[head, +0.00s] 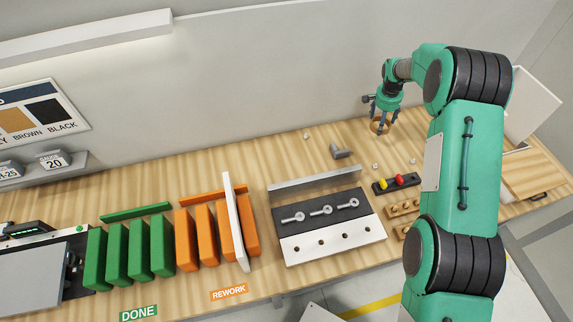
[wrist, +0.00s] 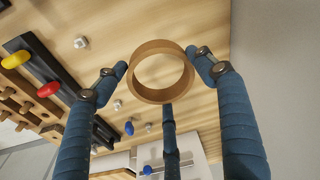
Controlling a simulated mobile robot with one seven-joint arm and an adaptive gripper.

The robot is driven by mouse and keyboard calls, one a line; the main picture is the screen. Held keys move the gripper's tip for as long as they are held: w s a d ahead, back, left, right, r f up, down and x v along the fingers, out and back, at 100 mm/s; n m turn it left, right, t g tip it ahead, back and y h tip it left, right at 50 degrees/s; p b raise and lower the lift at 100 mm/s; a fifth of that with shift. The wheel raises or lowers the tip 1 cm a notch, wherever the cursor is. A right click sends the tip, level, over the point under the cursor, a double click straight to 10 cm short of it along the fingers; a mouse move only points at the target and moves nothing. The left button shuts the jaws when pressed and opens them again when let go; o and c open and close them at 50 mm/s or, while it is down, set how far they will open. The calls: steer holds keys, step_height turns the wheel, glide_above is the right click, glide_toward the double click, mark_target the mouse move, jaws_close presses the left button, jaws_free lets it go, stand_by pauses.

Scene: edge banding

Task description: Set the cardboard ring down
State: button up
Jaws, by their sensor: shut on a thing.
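The tan cardboard ring (wrist: 161,97) is held between the blue fingers of my gripper (wrist: 160,62) in the wrist view. Two fingertips press on its left and right outer sides, and a third finger reaches its lower edge. Its open middle shows the wood grain of the bench. In the head view my gripper (head: 383,120) is low over the far right part of the wooden bench (head: 330,165), with the ring (head: 378,127) under the fingers. I cannot tell whether the ring touches the bench.
A grey bracket (head: 341,152) and several small nuts lie nearby. A black holder (head: 396,184) with red and yellow knobs stands nearer the front. The wall is close behind. Green and orange panels (head: 139,250) stand upright at the left. Some bench around the ring is clear.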

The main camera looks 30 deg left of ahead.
steer(key=s+a+n+b, duration=0.4)
steer(key=s+a+b, duration=1.1)
steer(key=s+a, duration=1.5)
steer(key=shift+s+y, duration=0.3)
steer(key=shift+s, duration=0.8)
steer(key=shift+f, duration=0.1)
steer(key=shift+f+b, duration=0.6)
steer(key=shift+f, duration=2.45)
steer(key=shift+f+b, duration=0.3)
steer(key=shift+f, duration=1.55)
steer(key=shift+f, duration=0.15)
